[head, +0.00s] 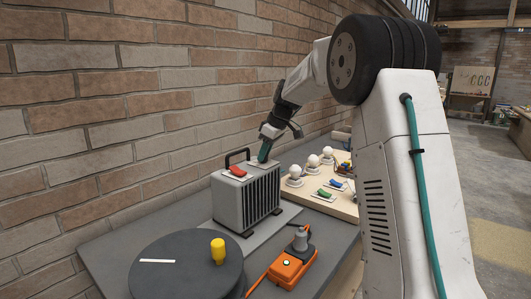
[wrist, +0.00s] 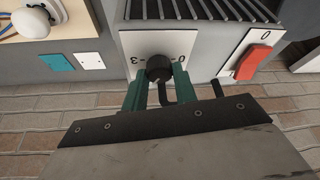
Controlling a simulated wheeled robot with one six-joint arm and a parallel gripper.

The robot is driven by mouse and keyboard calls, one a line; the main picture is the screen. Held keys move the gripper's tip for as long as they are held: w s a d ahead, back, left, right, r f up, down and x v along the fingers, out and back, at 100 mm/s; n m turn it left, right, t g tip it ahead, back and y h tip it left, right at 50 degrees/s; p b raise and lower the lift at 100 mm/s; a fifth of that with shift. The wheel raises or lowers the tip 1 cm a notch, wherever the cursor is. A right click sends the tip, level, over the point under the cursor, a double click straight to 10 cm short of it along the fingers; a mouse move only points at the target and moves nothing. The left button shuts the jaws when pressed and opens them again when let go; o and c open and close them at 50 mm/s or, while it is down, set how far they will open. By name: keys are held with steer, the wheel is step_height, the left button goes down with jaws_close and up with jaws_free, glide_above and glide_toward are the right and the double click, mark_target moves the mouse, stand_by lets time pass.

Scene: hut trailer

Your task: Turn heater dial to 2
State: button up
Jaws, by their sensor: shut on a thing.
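The grey heater (head: 228,203) stands on the dark table, with black vertical fins on its side and a black handle on top. Its black dial (wrist: 158,68) sits on a white scale plate (wrist: 134,44) in the wrist view. A 3 shows left of the dial and a 0 right of it; other marks are hidden, and I cannot tell where the dial points. My gripper (wrist: 157,88) has its green fingers shut on either side of the dial. In the head view my gripper (head: 264,151) reaches down to the heater's top, hiding the dial.
A red rocker switch (head: 237,171) is beside the dial on the heater's top. The black handle (head: 237,155) rises close by. A brick wall runs behind. A dark round turntable (head: 185,277) with a yellow knob and an orange box (head: 292,268) are in front; a board with bulbs is right.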

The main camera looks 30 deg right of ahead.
steer(key=o, duration=1)
steer(key=v, duration=0.7)
steer(key=shift+s+d+r, duration=0.1)
steer(key=shift+r, duration=0.25)
steer(key=s+a+f+m+h, duration=0.1)
steer(key=s+a, duration=0.4)
steer(key=s, duration=0.9)
steer(key=s+a+f+m+g+h, duration=0.1)
steer(key=s+a+f+m, duration=0.3)
steer(key=s, duration=1.1)
steer(key=s+a+f+m+g, duration=0.1)
steer(key=s+a+f, duration=0.4)
steer(key=s, duration=1)
steer(key=shift+s+a+m+h, duration=0.15)
steer(key=shift+a+m+h, duration=0.4)
steer(key=shift+a, duration=0.95)
